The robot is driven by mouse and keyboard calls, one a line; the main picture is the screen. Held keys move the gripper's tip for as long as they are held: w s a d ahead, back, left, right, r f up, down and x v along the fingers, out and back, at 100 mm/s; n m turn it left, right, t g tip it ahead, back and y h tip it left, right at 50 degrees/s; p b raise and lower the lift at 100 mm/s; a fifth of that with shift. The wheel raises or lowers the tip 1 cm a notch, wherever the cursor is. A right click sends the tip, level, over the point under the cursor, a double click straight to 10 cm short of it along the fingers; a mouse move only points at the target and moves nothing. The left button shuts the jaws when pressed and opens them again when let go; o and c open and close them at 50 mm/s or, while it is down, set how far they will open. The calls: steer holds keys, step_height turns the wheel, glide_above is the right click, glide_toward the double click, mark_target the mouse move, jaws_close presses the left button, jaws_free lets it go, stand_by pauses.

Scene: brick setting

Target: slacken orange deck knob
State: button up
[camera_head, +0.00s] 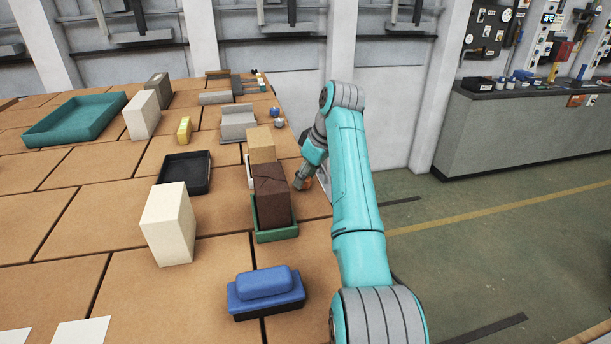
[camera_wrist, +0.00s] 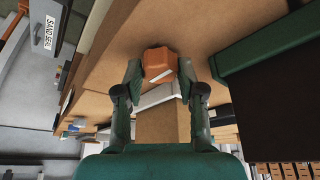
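The orange deck knob (camera_wrist: 160,62) is a faceted block with a white stripe on its near side, on the brown deck in the wrist view. In the head view only a small orange part (camera_head: 308,183) shows beside my gripper. My gripper (camera_head: 299,186) points down at the right edge of the deck, right of the dark brown block. In the wrist view its two fingertips (camera_wrist: 160,72) stand apart, one on each side of the knob and very close to it. Whether they touch or press on it cannot be told.
Close left of my gripper, a dark brown block (camera_head: 272,195) stands in a green tray (camera_head: 276,235), a tan block (camera_head: 261,145) behind it. A blue-topped item (camera_head: 265,285) lies nearer. A cream block (camera_head: 168,225) and black tray (camera_head: 184,172) are farther left. Open floor lies right.

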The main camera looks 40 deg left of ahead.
steer(key=o, duration=0.3)
steer(key=shift+o, duration=0.2)
steer(key=v, duration=1.2)
steer(key=shift+s, duration=0.1)
